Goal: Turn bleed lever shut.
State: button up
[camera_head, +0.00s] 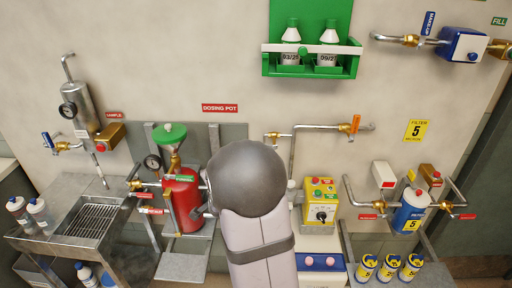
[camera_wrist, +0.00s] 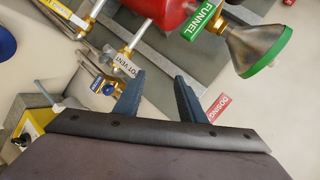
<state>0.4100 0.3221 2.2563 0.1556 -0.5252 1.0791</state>
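No lever has a label I can read as bleed, so I cannot tell which one it is. In the head view, levers show on the red dosing pot (camera_head: 181,203): a green-tagged one (camera_head: 184,178) and a red-and-white one (camera_head: 150,210). An orange lever (camera_head: 355,124) stands on the wall pipe. In the wrist view, a small blue handle (camera_wrist: 96,85) and a "POT VENT" tag (camera_wrist: 125,65) are left of my gripper (camera_wrist: 156,84). My gripper is open, with nothing between its fingers. In the head view my arm hides it.
A green-rimmed funnel (camera_wrist: 258,50) is at upper right in the wrist view. A yellow control box (camera_head: 320,205) stands right of my arm. A sink bench (camera_head: 88,218) stands at left.

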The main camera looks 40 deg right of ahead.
jog(key=s+d+r+m+t+h+b, duration=0.1)
jog(key=d+r+m+h, duration=0.1)
jog(key=d+m+h, duration=0.35)
jog(key=s+d+r+m+t+h+b, duration=0.1)
jog(key=d+r+m+h+b, duration=0.1)
jog(key=d, duration=0.7)
jog(key=p+x, duration=0.3)
jog(key=x, duration=0.4)
jog(key=shift+f+p, duration=0.3)
jog(key=shift+p, duration=0.1)
jog(key=shift+y, duration=0.25)
grip_shut()
